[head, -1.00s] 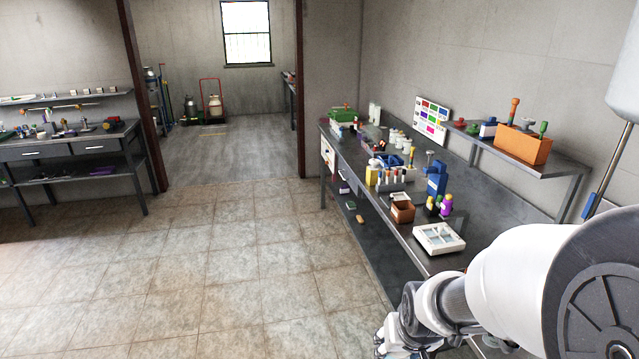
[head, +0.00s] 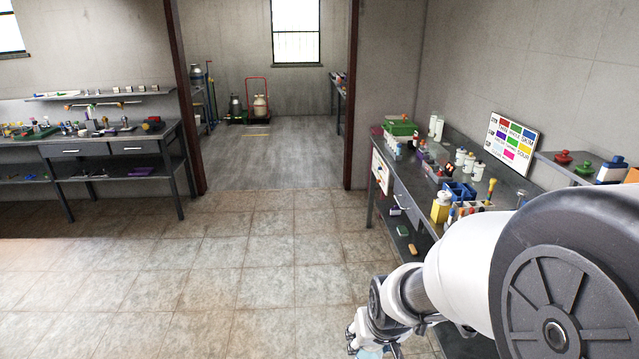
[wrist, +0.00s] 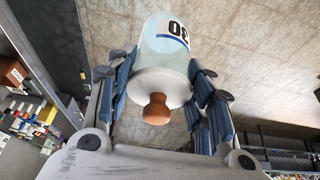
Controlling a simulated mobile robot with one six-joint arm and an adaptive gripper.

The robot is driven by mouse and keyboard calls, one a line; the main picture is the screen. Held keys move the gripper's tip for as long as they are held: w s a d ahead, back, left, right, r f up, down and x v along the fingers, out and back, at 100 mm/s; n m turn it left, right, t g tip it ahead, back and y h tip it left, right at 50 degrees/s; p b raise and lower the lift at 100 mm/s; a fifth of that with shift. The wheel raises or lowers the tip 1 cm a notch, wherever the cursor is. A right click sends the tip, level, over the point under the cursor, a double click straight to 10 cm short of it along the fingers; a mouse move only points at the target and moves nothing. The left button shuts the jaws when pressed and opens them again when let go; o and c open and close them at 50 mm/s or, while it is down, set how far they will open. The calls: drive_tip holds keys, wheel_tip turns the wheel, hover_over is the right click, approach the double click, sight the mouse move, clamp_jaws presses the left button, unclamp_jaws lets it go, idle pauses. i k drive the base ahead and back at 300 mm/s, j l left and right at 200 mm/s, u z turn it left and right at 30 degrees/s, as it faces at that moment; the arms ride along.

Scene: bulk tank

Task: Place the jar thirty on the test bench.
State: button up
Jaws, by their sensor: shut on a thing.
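My gripper (wrist: 160,100) is shut on the jar thirty (wrist: 165,48) in the wrist view. The jar is pale, with a white label reading 30, a blue stripe, a white lid and an orange-brown knob facing the camera. In the head view my gripper (head: 372,338) hangs low over the floor, left of the right-hand bench; a pale blue bit of the jar (head: 370,353) shows under it. Two benches show: a long one at the right (head: 455,158) and one along the left wall (head: 100,141). I cannot tell which is the test bench.
The right bench holds a green box (head: 401,128), white bottles, a yellow bottle (head: 441,207) and a blue holder (head: 459,192). The left bench holds many small tools. Tiled floor (head: 240,270) is clear between them. A doorway leads to a back room with a red hand truck (head: 257,98).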

sight(429, 200)
drive_tip(key=i, duration=1.35)
drive_tip(key=i+z, duration=0.2)
drive_tip(key=i, duration=0.2)
drive_tip(key=i+j+z, duration=0.2)
drive_tip(key=i, duration=0.2)
drive_tip(key=i+j+z, duration=0.2)
drive_tip(key=i, duration=0.2)
drive_tip(key=i+z, duration=0.15)
drive_tip(key=z, duration=0.25)
drive_tip(key=i+j+z, duration=0.1)
drive_tip(key=z, duration=0.3)
drive_tip(key=i+j+z, duration=0.1)
drive_tip(key=z, duration=0.3)
drive_tip(key=i+j+z, duration=0.1)
drive_tip(key=j+z, duration=0.25)
drive_tip(key=i+j+z, duration=0.1)
drive_tip(key=j+z, duration=0.2)
drive_tip(key=z, duration=0.15)
drive_tip(key=j+z, duration=0.25)
drive_tip(key=z, duration=0.15)
drive_tip(key=j+z, duration=0.45)
drive_tip(key=l, duration=0.1)
